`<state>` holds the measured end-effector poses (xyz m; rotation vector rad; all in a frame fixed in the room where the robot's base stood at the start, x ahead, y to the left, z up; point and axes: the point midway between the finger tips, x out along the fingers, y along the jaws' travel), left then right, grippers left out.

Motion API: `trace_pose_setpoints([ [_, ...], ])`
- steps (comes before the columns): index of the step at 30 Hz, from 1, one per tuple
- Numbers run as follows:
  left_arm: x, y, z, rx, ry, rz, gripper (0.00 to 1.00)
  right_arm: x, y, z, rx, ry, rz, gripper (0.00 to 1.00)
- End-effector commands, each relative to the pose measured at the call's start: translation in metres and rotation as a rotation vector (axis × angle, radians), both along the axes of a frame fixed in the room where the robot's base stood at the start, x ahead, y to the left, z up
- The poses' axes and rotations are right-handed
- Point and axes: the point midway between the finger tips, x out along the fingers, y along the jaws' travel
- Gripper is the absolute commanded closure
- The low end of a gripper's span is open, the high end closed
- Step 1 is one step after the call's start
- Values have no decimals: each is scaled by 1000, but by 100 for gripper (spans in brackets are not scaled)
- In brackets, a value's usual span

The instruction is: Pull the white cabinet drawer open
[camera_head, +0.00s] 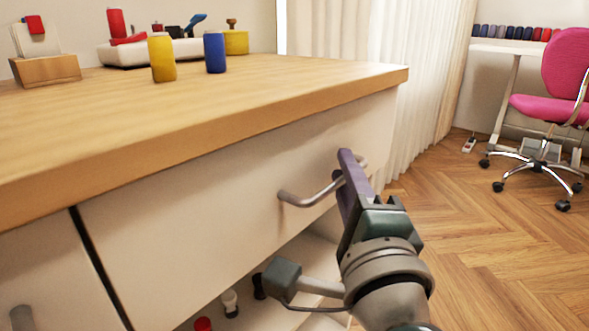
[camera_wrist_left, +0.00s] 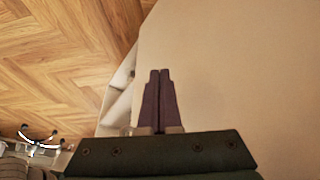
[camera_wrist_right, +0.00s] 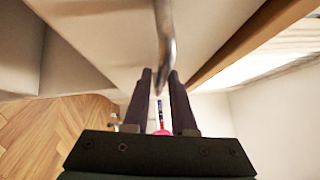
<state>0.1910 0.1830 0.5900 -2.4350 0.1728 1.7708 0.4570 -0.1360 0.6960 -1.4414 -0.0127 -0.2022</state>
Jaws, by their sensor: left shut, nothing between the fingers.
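The white cabinet drawer (camera_head: 190,225) has a plain pale front below the wooden top. I see no gap opened between its front and the top. Its grey bar handle (camera_head: 297,200) sticks out toward the right of the front. My right gripper (camera_head: 345,165) is at the far part of this bar.
The wooden top (camera_head: 200,120) holds a yellow spool (camera_head: 161,58), a blue spool (camera_head: 215,53) and a card holder (camera_head: 45,70). An open shelf with small items (camera_head: 230,302) lies below the drawer. A pink chair (camera_head: 565,75) stands far right; the floor (camera_head: 470,230) between is clear.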

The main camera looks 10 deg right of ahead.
Motion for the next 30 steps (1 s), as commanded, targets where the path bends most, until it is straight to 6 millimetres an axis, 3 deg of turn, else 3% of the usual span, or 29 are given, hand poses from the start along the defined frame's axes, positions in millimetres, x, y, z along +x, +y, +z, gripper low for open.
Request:
trace_pose_setpoints([
  [4,0,1,0,4,-1,-2,100,0,0,0,0,1,0,75],
  [11,0,1,0,4,-1,-3,100,0,0,0,0,1,0,100],
  [30,0,-1,0,-5,0,4,100,-1,0,0,0,1,1,100],
])
